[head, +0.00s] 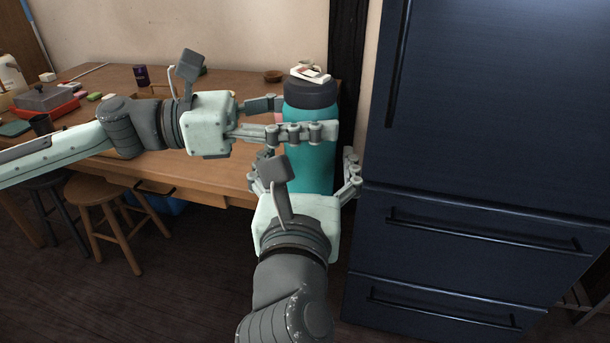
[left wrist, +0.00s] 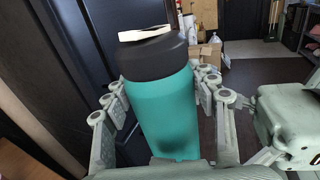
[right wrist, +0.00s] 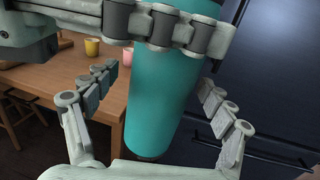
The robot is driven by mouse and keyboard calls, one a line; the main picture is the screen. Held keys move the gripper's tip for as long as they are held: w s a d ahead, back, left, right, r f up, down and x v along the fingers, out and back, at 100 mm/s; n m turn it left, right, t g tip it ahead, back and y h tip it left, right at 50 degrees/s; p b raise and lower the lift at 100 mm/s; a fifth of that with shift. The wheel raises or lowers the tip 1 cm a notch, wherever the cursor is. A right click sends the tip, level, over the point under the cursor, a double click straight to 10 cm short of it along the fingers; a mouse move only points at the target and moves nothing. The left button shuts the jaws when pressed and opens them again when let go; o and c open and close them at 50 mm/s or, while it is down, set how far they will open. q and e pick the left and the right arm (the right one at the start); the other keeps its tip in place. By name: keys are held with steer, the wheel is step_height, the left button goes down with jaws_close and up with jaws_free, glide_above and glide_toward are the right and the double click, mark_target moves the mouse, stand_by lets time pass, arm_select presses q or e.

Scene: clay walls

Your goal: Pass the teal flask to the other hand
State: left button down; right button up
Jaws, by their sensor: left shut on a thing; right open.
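The teal flask (head: 314,160) is upright in the air in the head view, with a dark grey cap and a white top. My left gripper (head: 312,130) is shut on its upper body from the left. It also shows around the flask (left wrist: 165,110) in the left wrist view. My right gripper (head: 305,180) is lower, open, with its fingers on either side of the flask's lower body. In the right wrist view the flask (right wrist: 160,100) stands between the open right fingers (right wrist: 160,98), with gaps on both sides. The left fingers cross above them.
A wooden table (head: 215,172) with several small items lies behind my arms, with stools (head: 105,205) in front. A dark blue fridge (head: 480,130) stands close to the right of the flask. Boxes (left wrist: 205,55) stand on the floor farther off.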

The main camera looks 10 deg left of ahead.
steer(key=shift+w, duration=0.55)
steer(key=shift+a, duration=0.1)
steer(key=c, duration=1.6)
arm_select(q)
steer(key=shift+c, duration=2.1)
jaws_free()
arm_select(e)
steer(key=shift+r, duration=0.1)
steer(key=shift+c, duration=0.3)
arm_select(q)
steer(key=shift+a, duration=0.1)
